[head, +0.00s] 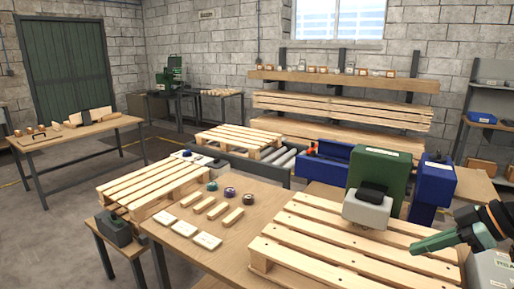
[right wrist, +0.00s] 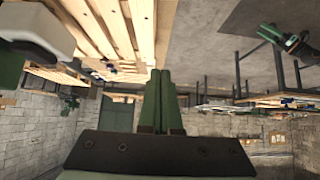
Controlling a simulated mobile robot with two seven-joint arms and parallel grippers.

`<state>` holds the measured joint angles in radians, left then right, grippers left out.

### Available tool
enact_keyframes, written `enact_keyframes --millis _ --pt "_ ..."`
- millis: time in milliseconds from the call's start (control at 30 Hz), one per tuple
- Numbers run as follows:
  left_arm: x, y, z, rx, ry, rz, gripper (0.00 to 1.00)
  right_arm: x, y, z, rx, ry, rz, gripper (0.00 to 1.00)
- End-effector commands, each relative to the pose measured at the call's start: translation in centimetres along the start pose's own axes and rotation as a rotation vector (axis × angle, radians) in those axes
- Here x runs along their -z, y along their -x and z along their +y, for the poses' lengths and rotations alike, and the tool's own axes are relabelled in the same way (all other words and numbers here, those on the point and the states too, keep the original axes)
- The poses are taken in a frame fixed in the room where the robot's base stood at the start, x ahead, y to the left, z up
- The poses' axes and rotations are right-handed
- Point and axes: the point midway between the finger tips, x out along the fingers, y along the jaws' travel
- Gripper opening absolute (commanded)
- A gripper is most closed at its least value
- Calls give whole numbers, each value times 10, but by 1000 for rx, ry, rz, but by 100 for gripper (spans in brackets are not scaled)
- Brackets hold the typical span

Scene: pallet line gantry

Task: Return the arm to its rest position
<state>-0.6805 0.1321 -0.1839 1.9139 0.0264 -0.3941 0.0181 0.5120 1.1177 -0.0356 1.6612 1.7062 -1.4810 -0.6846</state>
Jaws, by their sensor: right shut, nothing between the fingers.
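My right gripper (head: 415,249) comes in from the right in the head view, over the right end of the near pallet. Its green fingers are shut together and empty. They also show shut in the right wrist view (right wrist: 160,75), with nothing between them. The right arm is held out over the work table. A green gripper on a dark arm (right wrist: 266,32), which looks like my left one, shows small at the upper right of the right wrist view. Its finger opening is too small to tell. The left arm is not in the head view.
The near pallet (head: 310,241) lies on the work table, with a green and grey machine head (head: 375,184) above it. Wooden blocks (head: 211,206), white cards (head: 184,228) and small round items lie left of it. A blue housing (head: 432,181) stands close behind my right gripper.

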Motion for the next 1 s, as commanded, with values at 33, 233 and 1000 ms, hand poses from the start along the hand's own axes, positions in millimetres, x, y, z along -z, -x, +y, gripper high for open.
enact_keyframes --millis 33,233,1000 --pt "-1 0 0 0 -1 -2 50 -15 -28 -1 -3 -40 -16 0" --pt "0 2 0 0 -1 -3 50 -72 -119 -9 -81 -179 -62 0" --pt "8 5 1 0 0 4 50 -234 -291 -270 -462 -535 43 0"
